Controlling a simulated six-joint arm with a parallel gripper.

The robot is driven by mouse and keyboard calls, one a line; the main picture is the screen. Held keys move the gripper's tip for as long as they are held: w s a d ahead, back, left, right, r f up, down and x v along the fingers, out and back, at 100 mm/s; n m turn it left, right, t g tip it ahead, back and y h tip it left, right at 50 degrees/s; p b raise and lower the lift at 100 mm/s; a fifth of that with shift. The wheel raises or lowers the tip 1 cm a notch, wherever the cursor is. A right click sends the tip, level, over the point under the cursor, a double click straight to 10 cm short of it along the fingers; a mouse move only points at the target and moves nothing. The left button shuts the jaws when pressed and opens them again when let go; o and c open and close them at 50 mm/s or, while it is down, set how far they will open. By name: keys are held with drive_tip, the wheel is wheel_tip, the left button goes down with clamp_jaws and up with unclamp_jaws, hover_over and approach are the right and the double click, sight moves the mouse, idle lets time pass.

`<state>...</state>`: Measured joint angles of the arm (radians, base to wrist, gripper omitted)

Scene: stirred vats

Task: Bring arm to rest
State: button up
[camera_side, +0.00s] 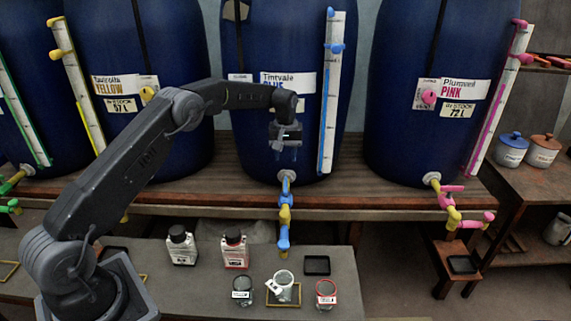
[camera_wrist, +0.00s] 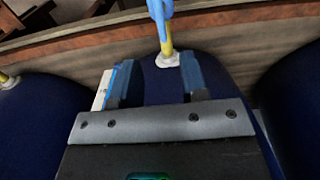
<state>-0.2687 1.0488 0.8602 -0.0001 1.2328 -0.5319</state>
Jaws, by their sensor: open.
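My gripper (camera_side: 287,152) hangs in front of the middle blue vat (camera_side: 262,110), above its tap (camera_side: 285,205) with blue and yellow parts. In the wrist view my gripper (camera_wrist: 154,75) has its two fingers apart with nothing held between them. The vat's dark blue wall fills much of that view, and the tap (camera_wrist: 165,35) shows beyond the fingertips at the top. My arm reaches up and across from the lower left in the side view.
A yellow-labelled vat (camera_side: 135,60) stands left and a pink-labelled vat (camera_side: 430,100) right, on a wooden shelf (camera_side: 235,177). Lidded pots (camera_side: 512,149) stand far right.

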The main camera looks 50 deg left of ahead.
drive_tip(key=shift+r, duration=0.1)
drive_tip(key=s+d+r+m+t, duration=0.1)
drive_tip(key=s+d+r+m, duration=0.1)
drive_tip(key=s+d+r, duration=0.5)
drive_tip(key=s+d+r+m+t, duration=0.25)
drive_tip(key=s+r, duration=0.65)
drive_tip(key=r, duration=0.5)
drive_tip(key=s+d+f+m+t, duration=0.1)
drive_tip(key=s+d+m, duration=0.1)
drive_tip(key=s, duration=0.9)
drive_tip(key=s+d+f+m+t, duration=0.1)
drive_tip(key=s+d, duration=0.3)
drive_tip(key=s, duration=0.8)
drive_tip(key=shift+d+f+m, duration=0.2)
drive_tip(key=shift+d+m, duration=0.15)
drive_tip(key=shift+m, duration=0.5)
